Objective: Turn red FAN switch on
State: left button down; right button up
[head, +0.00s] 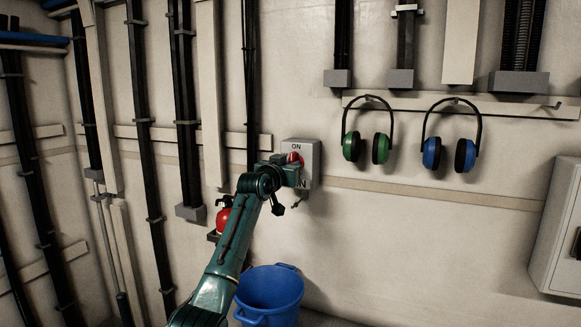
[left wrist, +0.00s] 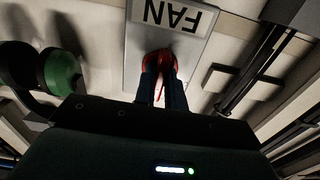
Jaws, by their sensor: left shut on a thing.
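The grey FAN switch box (head: 314,160) is fixed to the wall in the middle of the head view, with "ON" at its top. Its red switch (head: 296,159) shows just beside my left gripper (head: 290,172), which partly covers the box and its lower label. In the left wrist view the box (left wrist: 136,52) appears upside down with the word FAN. There the two fingers of my left gripper (left wrist: 162,82) are closed on the red switch (left wrist: 160,60). The knob's exact angle is hard to tell. My right gripper is not in view.
Green ear muffs (head: 380,149) and blue ear muffs (head: 432,153) hang on the wall to the right. A red extinguisher (head: 223,217) and a blue bucket (head: 270,290) are below, near my left arm. A grey cabinet (head: 560,235) stands at the right edge.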

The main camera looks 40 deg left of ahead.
pick_arm(q)
jog(key=shift+r, duration=0.1)
jog(key=c, duration=1.5)
grip_release()
jog(key=shift+o, duration=0.2)
jog(key=shift+s, duration=0.1)
jog(key=b+v, duration=0.2)
jog(key=v, duration=1.1)
jog(key=shift+b, duration=0.4)
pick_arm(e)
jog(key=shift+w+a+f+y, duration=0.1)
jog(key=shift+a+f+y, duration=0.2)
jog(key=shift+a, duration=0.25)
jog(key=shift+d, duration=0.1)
